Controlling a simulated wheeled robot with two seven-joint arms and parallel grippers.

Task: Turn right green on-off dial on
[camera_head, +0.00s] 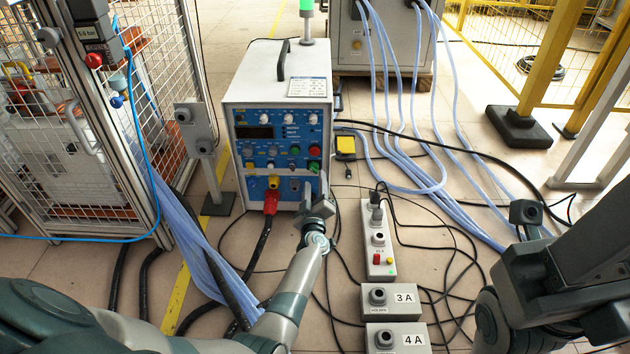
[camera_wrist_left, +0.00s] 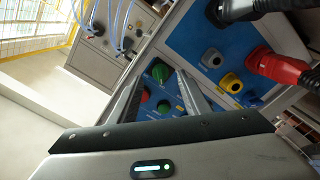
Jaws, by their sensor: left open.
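The right green dial (camera_head: 314,167) is on the blue front panel (camera_head: 262,152) of the white heater box (camera_head: 280,88), below a red knob (camera_head: 314,150). My left gripper (camera_head: 323,186) is just in front of and below this dial. In the left wrist view the green dial (camera_wrist_left: 160,72) lies between and beyond the two fingertips of my left gripper (camera_wrist_left: 160,80). The jaws are open and empty, and I cannot tell whether a finger touches the dial. My right gripper (camera_head: 560,255) is at the right; its fingers are not clear.
Another green knob (camera_head: 294,150) sits left of the red one. A red plug (camera_head: 271,200) and its thick cable leave the panel's lower left. Grey control boxes (camera_head: 390,300) and loose cables lie on the floor. A wire cage (camera_head: 80,180) stands left.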

